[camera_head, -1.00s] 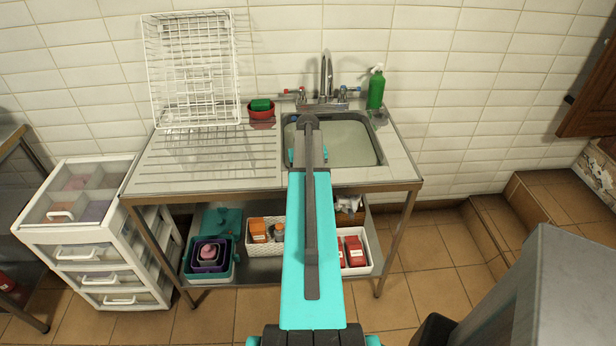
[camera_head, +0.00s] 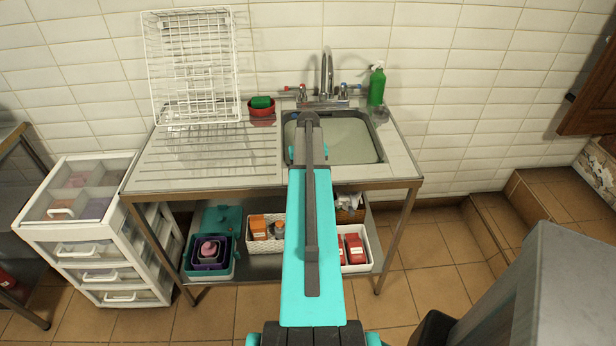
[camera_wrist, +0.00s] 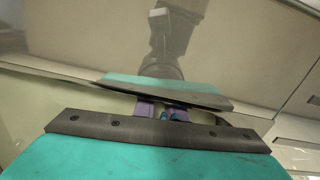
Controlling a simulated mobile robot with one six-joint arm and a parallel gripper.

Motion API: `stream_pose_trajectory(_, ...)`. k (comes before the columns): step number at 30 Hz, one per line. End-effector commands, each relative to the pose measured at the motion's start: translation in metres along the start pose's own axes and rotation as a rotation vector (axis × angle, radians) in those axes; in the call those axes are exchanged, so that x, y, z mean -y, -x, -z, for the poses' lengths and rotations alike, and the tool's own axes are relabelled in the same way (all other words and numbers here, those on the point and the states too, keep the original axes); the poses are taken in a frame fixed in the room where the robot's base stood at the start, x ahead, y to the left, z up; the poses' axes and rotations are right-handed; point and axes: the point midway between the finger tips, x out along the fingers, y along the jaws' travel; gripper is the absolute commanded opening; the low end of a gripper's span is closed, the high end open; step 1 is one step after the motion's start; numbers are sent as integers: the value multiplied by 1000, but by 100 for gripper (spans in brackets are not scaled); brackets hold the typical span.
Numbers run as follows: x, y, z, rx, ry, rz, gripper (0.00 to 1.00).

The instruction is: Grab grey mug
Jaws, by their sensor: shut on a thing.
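I cannot make out a grey mug in either view. My gripper (camera_head: 308,155) is at the sink basin (camera_head: 352,140), mostly hidden behind my own forearm in the head view. In the wrist view, my gripper (camera_wrist: 162,108) shows teal jaws with dark edges and a narrow gap between them. Small purple and blue parts (camera_wrist: 146,108) show in that gap; I cannot tell what they belong to. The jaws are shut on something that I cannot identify. My arm hides the left part of the basin.
The steel drainboard (camera_head: 205,160) is clear in front of a white wire rack (camera_head: 195,65). Bins, including a white one (camera_head: 355,266), fill the lower shelf.

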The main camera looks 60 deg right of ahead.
Motion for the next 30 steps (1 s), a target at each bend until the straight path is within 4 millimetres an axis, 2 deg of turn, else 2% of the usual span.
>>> stream_pose_trajectory(8,0,6,0,-1,0,0,0)
stream_pose_trajectory(14,0,22,0,-3,0,0,0)
stream_pose_trajectory(20,0,48,0,-3,-1,0,0)
stream_pose_trajectory(30,-1,104,1,-3,-1,0,0)
